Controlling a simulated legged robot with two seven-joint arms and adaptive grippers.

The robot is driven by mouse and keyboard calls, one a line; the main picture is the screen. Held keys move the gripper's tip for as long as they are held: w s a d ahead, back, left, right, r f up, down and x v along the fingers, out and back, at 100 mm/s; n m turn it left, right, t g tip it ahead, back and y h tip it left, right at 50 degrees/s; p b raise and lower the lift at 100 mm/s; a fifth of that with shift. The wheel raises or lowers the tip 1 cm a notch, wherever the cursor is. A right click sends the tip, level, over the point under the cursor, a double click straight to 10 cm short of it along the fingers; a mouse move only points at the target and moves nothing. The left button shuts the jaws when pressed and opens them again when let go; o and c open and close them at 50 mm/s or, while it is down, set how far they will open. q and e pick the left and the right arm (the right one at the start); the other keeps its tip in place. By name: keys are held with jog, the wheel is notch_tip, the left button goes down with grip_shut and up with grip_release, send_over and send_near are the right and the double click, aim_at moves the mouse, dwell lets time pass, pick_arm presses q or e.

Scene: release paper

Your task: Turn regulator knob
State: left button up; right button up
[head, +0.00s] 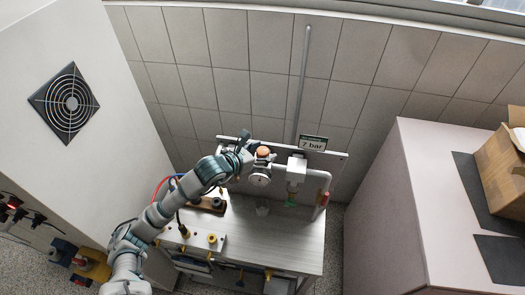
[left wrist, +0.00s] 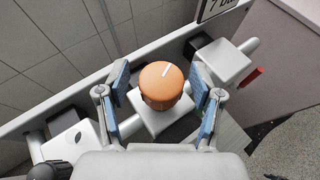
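The regulator knob (head: 263,151) is an orange round cap on the pipe assembly in front of the tiled wall. In the left wrist view the orange knob (left wrist: 161,85) has a white mark on top and sits on a white square block (left wrist: 160,121). My left gripper (head: 248,148) is at the knob in the head view. In the left wrist view its two blue-padded fingers (left wrist: 160,88) stand open on either side of the knob, with gaps to it. My right gripper is not in view.
A round gauge (head: 260,178) sits below the knob. A grey bench (head: 275,235) lies below. A large cabinet (head: 410,220) bounds the right.

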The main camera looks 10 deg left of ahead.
pick_arm(q)
jog(key=c, duration=1)
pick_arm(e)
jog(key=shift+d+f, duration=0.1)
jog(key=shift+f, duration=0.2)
